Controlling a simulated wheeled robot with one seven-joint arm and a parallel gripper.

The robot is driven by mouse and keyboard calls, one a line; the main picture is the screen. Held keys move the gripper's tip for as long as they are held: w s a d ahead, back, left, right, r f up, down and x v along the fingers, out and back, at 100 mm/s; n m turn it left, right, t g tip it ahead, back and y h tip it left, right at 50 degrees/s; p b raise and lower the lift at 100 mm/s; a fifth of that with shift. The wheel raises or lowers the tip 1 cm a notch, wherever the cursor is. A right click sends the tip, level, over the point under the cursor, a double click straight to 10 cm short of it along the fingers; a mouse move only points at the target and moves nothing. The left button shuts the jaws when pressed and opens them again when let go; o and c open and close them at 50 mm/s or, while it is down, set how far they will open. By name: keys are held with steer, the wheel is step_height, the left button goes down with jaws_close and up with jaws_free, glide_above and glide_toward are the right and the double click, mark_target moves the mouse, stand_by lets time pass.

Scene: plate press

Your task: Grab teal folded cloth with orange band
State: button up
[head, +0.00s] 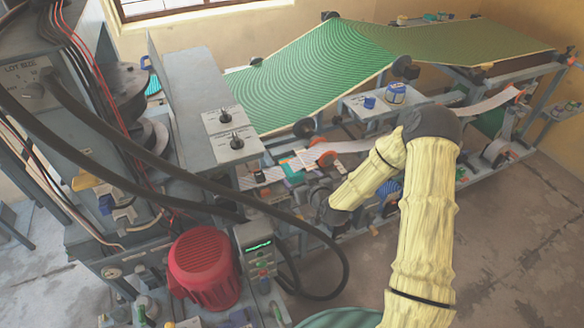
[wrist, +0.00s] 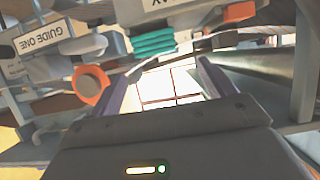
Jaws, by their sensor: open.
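The teal folded cloth (head: 293,172) lies on the press's working bed in the head view, beside printed strips. In the wrist view, the cloth (wrist: 152,39) shows as stacked teal folds just beyond and above my fingertips. I cannot clearly make out its orange band. My gripper (wrist: 162,82) is open, its two fingers apart with nothing between them. In the head view, my gripper (head: 318,205) is close to the cloth on its near right side, with the fingers mostly hidden.
An orange knob (wrist: 90,84) and a "GUIDE ONE" label (wrist: 45,40), upside down, are left of the fingers in the wrist view. An orange part (wrist: 239,12) is at upper right. In the head view, black hoses and a red motor (head: 203,268) stand near left.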

mark_target(293, 170)
steer(key=x, duration=0.3)
steer(key=shift+a+p, duration=0.1)
steer(key=shift+p, duration=0.25)
steer(key=shift+f, duration=0.1)
steer(key=shift+w, duration=0.15)
steer(key=shift+d+p+x, duration=0.1)
steer(key=shift+p+x, duration=0.45)
steer(key=shift+x, duration=0.75)
steer(key=shift+d+p+x, duration=0.15)
steer(key=shift+p+x, duration=0.35)
steer(key=shift+x, duration=0.75)
steer(key=shift+f, duration=0.15)
steer(key=c, duration=1.1)
